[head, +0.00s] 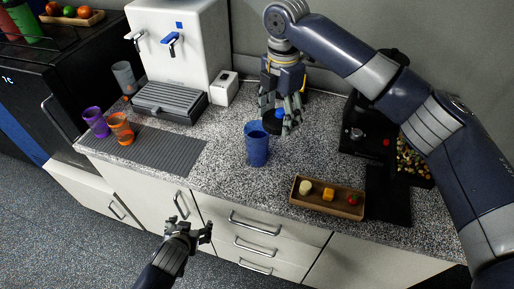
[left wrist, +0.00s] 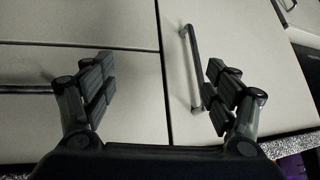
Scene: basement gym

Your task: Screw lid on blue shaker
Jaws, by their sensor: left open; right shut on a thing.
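The blue shaker (head: 257,149) stands upright on the speckled counter in the head view. My right gripper (head: 283,113) is shut on a black lid (head: 270,124) with a blue cap, partly hidden by the fingers. The lid is just up and right of the shaker's rim in the picture; I cannot tell whether it touches the rim. My left gripper (head: 190,235) is open and empty, low in front of the cabinet. In the left wrist view its open fingers (left wrist: 155,90) face the cabinet fronts and a door handle.
A white dispenser (head: 178,50) stands behind. A wooden snack tray (head: 298,198) lies front right. The counter around the shaker is clear.

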